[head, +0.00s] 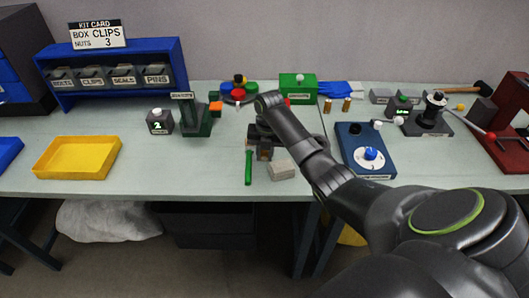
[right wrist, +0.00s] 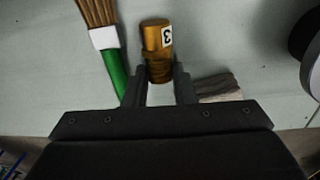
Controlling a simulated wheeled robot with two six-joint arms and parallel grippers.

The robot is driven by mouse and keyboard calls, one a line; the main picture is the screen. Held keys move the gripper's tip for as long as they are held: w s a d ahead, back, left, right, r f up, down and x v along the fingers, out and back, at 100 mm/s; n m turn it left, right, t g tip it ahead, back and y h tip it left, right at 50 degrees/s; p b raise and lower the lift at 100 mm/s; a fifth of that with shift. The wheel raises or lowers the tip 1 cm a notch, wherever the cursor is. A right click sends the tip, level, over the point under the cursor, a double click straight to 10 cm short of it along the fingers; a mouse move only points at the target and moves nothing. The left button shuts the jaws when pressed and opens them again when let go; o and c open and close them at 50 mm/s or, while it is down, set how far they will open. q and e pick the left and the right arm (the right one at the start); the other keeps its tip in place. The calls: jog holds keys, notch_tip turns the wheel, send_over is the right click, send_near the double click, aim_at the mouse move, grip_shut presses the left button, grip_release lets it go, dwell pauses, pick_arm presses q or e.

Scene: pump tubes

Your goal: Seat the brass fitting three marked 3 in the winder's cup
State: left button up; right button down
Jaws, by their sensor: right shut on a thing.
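The brass fitting three (right wrist: 153,38), with a white label marked 3, stands out between the fingertips of my right gripper (right wrist: 158,76) in the right wrist view. The fingers close on its lower part. In the head view my right gripper (head: 262,151) is low over the middle of the table, partly hidden by its own arm. Two other brass fittings (head: 322,103) (head: 347,105) stand at the back. A dark device with an upright black top and a lever (head: 432,115), at the right, may be the winder; its cup is not clear. My left gripper is out of view.
A yellow tray (head: 78,158) is left.

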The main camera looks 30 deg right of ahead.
jog(key=shift+f, duration=0.15)
jog(key=c, duration=1.2)
grip_release()
